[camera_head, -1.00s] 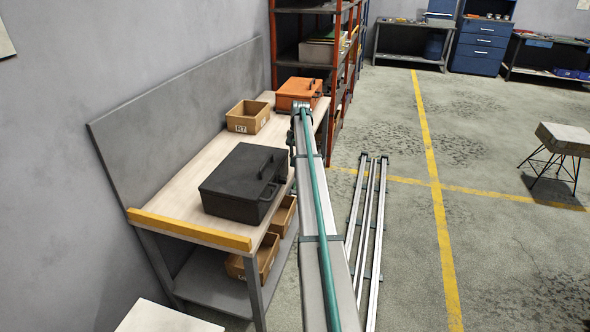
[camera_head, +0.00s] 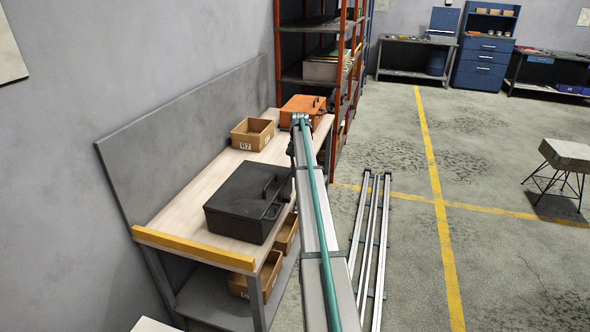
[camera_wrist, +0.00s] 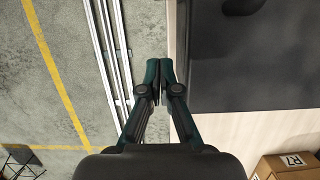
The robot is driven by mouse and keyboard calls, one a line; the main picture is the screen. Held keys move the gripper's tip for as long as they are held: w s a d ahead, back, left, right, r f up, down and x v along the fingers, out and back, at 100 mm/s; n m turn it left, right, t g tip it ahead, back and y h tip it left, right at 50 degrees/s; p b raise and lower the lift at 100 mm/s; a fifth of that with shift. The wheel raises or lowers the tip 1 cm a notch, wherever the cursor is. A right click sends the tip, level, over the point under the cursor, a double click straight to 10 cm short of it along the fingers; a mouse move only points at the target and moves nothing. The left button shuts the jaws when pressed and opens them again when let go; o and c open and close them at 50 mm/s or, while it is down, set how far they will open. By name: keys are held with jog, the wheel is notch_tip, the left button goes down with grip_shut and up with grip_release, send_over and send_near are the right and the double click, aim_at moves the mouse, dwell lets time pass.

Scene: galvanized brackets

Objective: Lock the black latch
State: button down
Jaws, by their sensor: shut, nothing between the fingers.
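The black box (camera_head: 240,205) sits closed on the pale workbench (camera_head: 190,190), with a handle on its lid. A black latch (camera_head: 273,211) shows small on its right front side; whether it is locked I cannot tell. In the wrist view the black box (camera_wrist: 255,60) fills the upper right, with a dark protruding part (camera_wrist: 243,6) at the top edge. My gripper (camera_wrist: 158,72) is shut and empty, over the bench edge to the left of the box in that view, apart from it. In the head view my arm hides the gripper's fingers.
An orange box (camera_head: 303,108) and an open bin marked R7 (camera_head: 252,133) stand farther along the bench. A yellow strip (camera_head: 192,247) edges its near end. More bins (camera_head: 262,275) sit below. Metal rails (camera_head: 372,240) lie on the floor at the right. A shelf rack (camera_head: 310,45) stands behind.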

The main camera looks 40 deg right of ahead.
aim_at(288, 199)
jog(key=s+a+f+p, duration=0.3)
jog(key=a+f, duration=0.1)
jog(key=f, duration=0.2)
jog(key=shift+a+f+p, duration=0.25)
jog(key=shift+a+p, duration=0.1)
jog(key=s+a, duration=0.2)
jog(key=a, duration=0.1)
jog(key=shift+s+a+b, duration=0.2)
jog(key=shift+s+b, duration=0.05)
jog(key=shift+b, duration=0.1)
jog(key=shift+w, duration=0.1)
jog(key=shift+d, duration=0.1)
jog(key=w+d+r+b, duration=0.3)
jog(key=d+r, duration=0.2)
jog(key=r, duration=0.4)
jog(key=shift+w+d+r, duration=0.2)
jog(key=shift+w+r, duration=0.1)
jog(key=shift+r, duration=0.1)
